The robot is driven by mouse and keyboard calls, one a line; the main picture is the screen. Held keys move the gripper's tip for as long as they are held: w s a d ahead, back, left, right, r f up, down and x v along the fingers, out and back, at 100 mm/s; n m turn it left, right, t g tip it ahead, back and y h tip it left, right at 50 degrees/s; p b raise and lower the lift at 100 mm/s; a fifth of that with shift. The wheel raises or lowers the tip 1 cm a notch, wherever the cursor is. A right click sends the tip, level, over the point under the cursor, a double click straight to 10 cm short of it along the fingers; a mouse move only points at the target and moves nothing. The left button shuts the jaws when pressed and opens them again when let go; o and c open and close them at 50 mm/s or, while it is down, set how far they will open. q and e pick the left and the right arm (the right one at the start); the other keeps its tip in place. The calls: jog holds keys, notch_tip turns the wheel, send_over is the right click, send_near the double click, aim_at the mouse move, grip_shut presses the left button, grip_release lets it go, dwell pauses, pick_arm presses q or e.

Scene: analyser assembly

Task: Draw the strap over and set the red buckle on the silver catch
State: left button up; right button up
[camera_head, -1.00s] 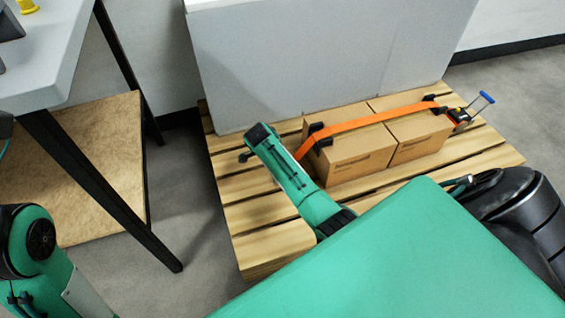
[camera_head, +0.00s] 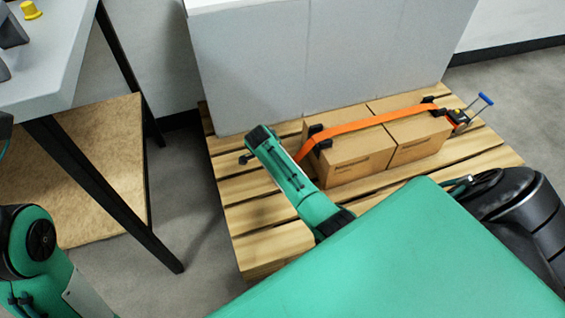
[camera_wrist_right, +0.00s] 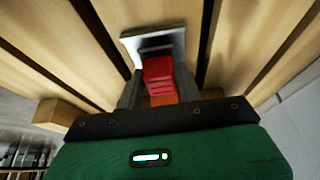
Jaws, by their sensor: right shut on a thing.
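In the right wrist view my right gripper (camera_wrist_right: 158,88) is shut on the red buckle (camera_wrist_right: 158,72), with a finger on each side. A bright silver catch (camera_wrist_right: 130,46) is right behind the buckle, close against it. I cannot tell whether the buckle is seated on it. The orange strap (camera_wrist_right: 160,98) shows just below the buckle. In the head view the strap (camera_head: 355,125) runs over two cardboard boxes (camera_head: 355,165) and down their left side behind my right arm, which hides the buckle and catch there. My left gripper is out of view.
The boxes stand on a wooden pallet (camera_head: 265,215) against a large grey block (camera_head: 300,60). A ratchet with a blue handle (camera_head: 485,98) holds the strap's right end. Black corner guards (camera_head: 318,131) sit under the strap. A grey-topped table (camera_head: 50,60) stands left.

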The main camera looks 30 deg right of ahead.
jog(key=shift+f, duration=0.4)
dwell(0.3)
jog(key=o, duration=1.1)
